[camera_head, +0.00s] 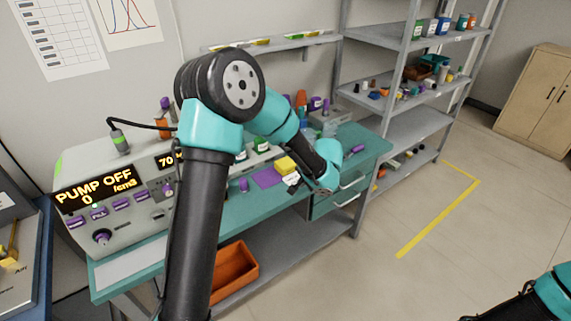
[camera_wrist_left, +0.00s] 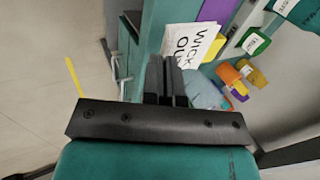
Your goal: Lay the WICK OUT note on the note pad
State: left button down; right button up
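The white WICK OUT note (camera_wrist_left: 190,42) stands at the tips of my left gripper (camera_wrist_left: 166,62) in the left wrist view. The fingers are close together and look shut on the note's near edge. In the head view, the note (camera_head: 291,179) is a small white patch beside my left gripper (camera_head: 302,186), above the teal bench. A flat purple square (camera_head: 268,178), which looks like the note pad, lies just left of the note; the wrist view shows part of it (camera_wrist_left: 214,10). My right gripper is out of view; only part of that arm shows.
A yellow block (camera_head: 286,165) sits close behind the note. Several capped bottles line the back of the bench (camera_head: 225,215). A pump console (camera_head: 110,195) is at the left, an orange bin (camera_head: 235,268) below. Open floor lies to the right.

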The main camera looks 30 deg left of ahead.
aim_at(292, 181)
pick_arm(q)
jog(key=shift+m, duration=0.4)
jog(key=a, duration=0.2)
jog(key=a+f, duration=0.1)
jog(key=a, duration=0.1)
jog(key=shift+a+f, duration=0.15)
jog(key=w+a+f, duration=0.1)
jog(key=w+a, duration=0.6)
jog(key=w, duration=0.6)
jog(key=shift+w+a+f, duration=0.15)
jog(key=shift+w+f, duration=0.05)
jog(key=shift+w, duration=0.05)
jog(key=shift+w+a+f, duration=0.1)
jog(key=shift+w+f, duration=0.05)
jog(key=shift+f, duration=0.75)
jog(key=shift+w+a+f, duration=0.1)
jog(key=shift+f, duration=0.8)
jog(key=c, duration=1.8)
grip_release()
jog(key=shift+f, duration=0.15)
